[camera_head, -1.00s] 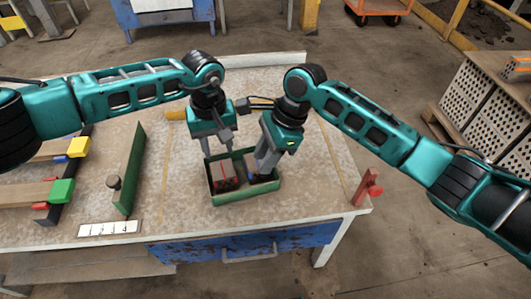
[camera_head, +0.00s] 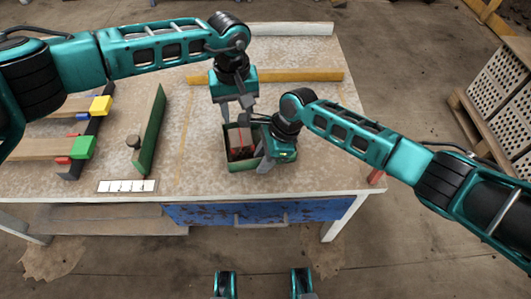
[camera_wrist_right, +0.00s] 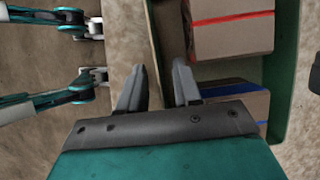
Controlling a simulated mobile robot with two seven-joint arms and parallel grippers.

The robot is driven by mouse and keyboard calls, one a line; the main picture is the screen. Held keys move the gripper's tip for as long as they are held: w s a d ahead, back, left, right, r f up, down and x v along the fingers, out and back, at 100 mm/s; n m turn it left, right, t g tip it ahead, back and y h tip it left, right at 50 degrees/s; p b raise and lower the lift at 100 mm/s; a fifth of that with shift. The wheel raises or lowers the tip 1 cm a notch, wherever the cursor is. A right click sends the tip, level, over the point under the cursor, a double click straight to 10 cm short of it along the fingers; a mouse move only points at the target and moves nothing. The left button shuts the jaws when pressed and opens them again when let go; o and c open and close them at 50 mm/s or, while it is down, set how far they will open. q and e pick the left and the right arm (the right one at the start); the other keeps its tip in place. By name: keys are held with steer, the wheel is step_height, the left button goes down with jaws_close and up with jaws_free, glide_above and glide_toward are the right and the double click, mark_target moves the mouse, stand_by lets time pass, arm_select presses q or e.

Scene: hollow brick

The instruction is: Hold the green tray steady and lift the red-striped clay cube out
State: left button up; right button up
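The green tray (camera_head: 243,165) stands on the table near its front edge. The red-striped clay cube (camera_head: 240,139) sits inside it and also shows in the right wrist view (camera_wrist_right: 230,32). A blue-striped cube (camera_wrist_right: 243,97) lies beside it in the tray, mostly hidden in the head view. My left gripper (camera_head: 237,112) is open and empty above the tray's far side, close to the red-striped cube. My right gripper (camera_head: 264,160) is at the tray's right wall. In the right wrist view its fingers (camera_wrist_right: 158,80) are apart, with a tray wall between them; contact cannot be told.
A green upright board (camera_head: 150,130) stands left of the tray, with a white marked strip (camera_head: 127,186) in front. Yellow (camera_head: 101,105) and green (camera_head: 83,147) blocks sit farther left. A wooden strip (camera_head: 292,76) lies behind the tray.

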steer(key=shift+c, duration=0.3)
jaws_close()
stand_by(0.4)
